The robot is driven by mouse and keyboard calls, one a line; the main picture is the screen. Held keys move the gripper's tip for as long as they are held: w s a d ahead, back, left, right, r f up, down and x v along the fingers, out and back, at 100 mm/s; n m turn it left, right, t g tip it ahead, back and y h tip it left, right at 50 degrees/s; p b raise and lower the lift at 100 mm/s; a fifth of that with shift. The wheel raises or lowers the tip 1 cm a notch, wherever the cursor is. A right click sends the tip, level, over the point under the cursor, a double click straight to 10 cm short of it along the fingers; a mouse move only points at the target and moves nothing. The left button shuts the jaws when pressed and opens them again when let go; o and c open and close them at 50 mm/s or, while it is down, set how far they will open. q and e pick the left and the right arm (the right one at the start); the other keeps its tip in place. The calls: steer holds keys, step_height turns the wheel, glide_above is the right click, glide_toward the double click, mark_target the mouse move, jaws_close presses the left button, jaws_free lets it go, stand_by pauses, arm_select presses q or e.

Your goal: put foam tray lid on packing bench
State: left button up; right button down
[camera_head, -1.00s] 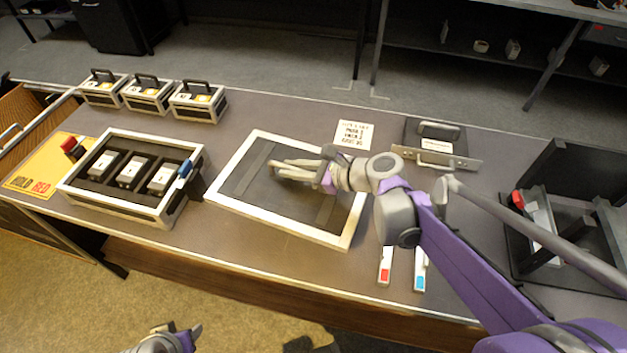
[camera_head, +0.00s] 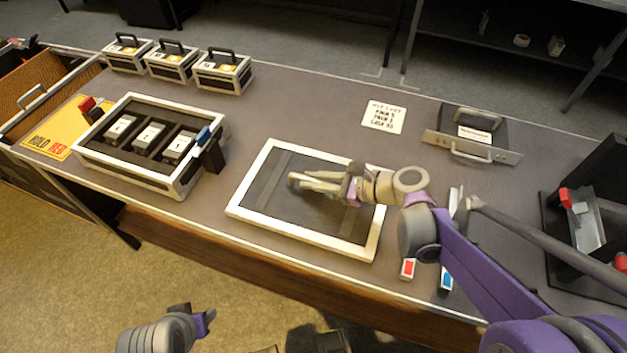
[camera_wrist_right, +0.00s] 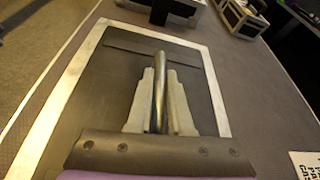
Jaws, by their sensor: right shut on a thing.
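The foam tray lid (camera_head: 250,216), a dark panel with a pale frame, is over the middle of the packing bench (camera_head: 290,110), flat and close to its surface. I cannot tell whether it touches the bench. My right gripper (camera_head: 296,182) is shut on the bar handle in the lid's middle. In the right wrist view, its two pale fingers (camera_wrist_right: 160,95) press on both sides of the grey bar (camera_wrist_right: 158,75). The lid's pale edge (camera_wrist_right: 60,110) also shows there. My left gripper (camera_head: 207,322) is low in front of the bench, its jaws unclear.
Left of the lid stands the foam tray (camera_head: 120,174) with several white-topped blocks. Handled cases (camera_head: 222,75) stand behind it. A note card (camera_head: 384,117), a handled plate (camera_head: 472,148), red (camera_head: 407,269) and blue (camera_head: 446,279) tagged pieces and a dark rack (camera_head: 590,255) are to the right.

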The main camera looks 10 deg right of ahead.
steer(key=shift+f, duration=0.15)
steer(key=c, duration=0.8)
jaws_free()
steer(key=shift+c, duration=0.2)
steer(key=shift+r, duration=0.2)
steer(key=shift+s+d+r, duration=0.15)
steer(key=shift+d, duration=0.1)
steer(key=p+v, duration=0.2)
steer(key=v, duration=0.9)
steer(key=shift+s+d, duration=0.15)
